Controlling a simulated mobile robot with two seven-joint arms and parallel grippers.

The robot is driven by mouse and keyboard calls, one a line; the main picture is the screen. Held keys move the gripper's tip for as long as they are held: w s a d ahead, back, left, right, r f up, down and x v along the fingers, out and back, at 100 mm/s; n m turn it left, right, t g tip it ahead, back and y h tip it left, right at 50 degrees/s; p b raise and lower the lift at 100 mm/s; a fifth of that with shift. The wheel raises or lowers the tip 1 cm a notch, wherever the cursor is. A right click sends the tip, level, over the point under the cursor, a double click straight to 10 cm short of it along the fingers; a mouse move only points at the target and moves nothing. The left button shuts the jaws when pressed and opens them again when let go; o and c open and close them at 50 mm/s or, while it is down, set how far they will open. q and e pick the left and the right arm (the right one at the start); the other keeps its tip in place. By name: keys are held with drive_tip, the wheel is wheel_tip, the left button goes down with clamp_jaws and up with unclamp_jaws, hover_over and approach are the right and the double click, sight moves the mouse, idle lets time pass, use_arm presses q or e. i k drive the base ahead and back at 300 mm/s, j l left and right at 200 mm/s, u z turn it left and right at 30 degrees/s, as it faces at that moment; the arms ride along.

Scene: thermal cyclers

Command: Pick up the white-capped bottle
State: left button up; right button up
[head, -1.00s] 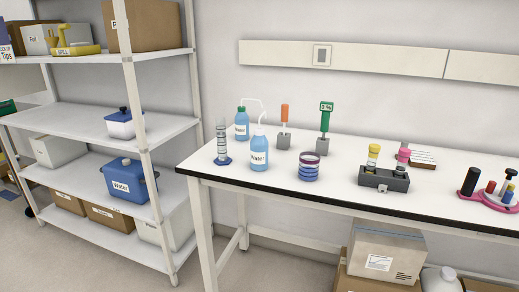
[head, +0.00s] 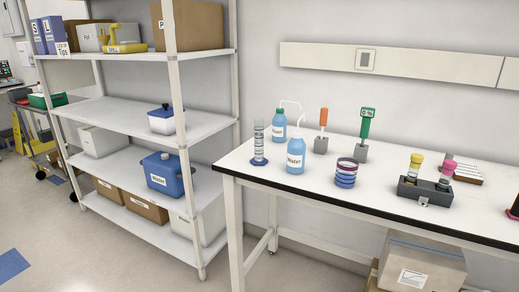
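A thin white bent spout shows above the two bottles. Neither of my grippers is in view.
A clear cylinder (head: 259,144) on a blue base stands left of the bottle. A stack of blue-rimmed dishes (head: 346,173) and a grey tube rack (head: 424,190) stand to the right. A shelf unit (head: 187,180) stands left of the bench, with open floor in front.

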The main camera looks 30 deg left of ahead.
sight(296, 147)
drive_tip(key=i+l+u, duration=0.25)
drive_tip(key=l, duration=0.35)
drive_tip(key=i+l+u, duration=0.1)
drive_tip(key=i+l, duration=0.2)
drive_tip(key=i+l+u, duration=0.1)
drive_tip(key=l, duration=0.3)
